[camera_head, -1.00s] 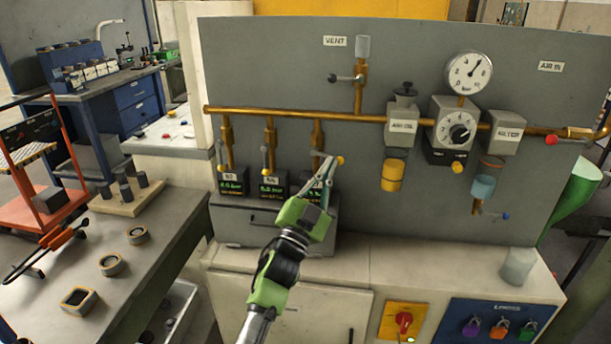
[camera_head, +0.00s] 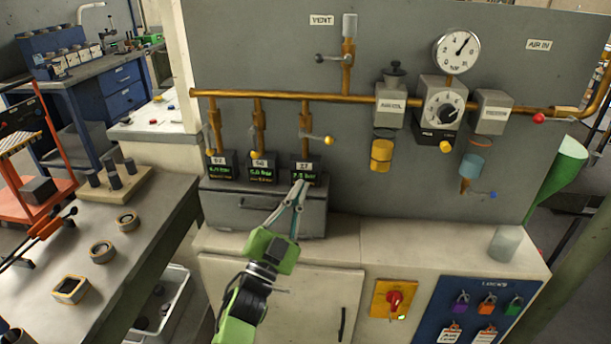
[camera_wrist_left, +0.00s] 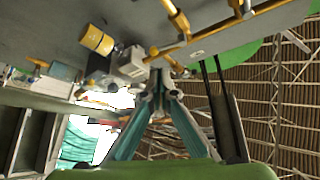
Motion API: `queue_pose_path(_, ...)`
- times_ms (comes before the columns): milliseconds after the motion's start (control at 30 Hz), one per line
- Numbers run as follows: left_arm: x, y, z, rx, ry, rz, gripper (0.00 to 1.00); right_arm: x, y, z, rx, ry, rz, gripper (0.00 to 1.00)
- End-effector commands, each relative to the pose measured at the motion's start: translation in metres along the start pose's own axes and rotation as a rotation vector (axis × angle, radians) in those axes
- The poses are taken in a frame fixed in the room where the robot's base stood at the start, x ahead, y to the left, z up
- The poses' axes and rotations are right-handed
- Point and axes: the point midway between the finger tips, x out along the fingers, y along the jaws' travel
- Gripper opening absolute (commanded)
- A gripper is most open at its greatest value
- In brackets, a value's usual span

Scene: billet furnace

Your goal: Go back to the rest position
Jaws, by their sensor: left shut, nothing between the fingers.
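My left gripper (camera_head: 300,185) is shut and empty, in front of the right-hand display (camera_head: 306,172) on the grey box. Its fingers point up toward the panel and hide part of that display. In the wrist view the shut left gripper (camera_wrist_left: 158,82) has its two fingers meeting at the tips, with the panel's pipes beyond. My right gripper is not in view.
Above the gripper, a valve handle with a yellow knob (camera_head: 328,140) points right from the brass pipe (camera_head: 275,95). The cabinet (camera_head: 400,250) juts out below the panel. A side table with rings (camera_head: 127,222) stands at left.

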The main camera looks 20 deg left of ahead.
Motion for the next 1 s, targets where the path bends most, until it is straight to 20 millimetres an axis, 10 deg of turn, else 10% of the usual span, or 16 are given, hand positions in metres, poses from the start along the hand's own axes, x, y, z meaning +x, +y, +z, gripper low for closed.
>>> queue_pose_path(667,-0.008,0.001,0.002,-0.003,-0.005,0.002,0.0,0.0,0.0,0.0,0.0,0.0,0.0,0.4)
queue_pose_path(833,-0.025,0.034,0.043,-0.052,-0.106,0.057,0.0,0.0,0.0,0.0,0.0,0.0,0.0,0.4)
queue_pose_path(1000,-0.08,0.104,0.127,-0.15,-0.333,0.174,0.0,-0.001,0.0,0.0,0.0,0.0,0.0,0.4)
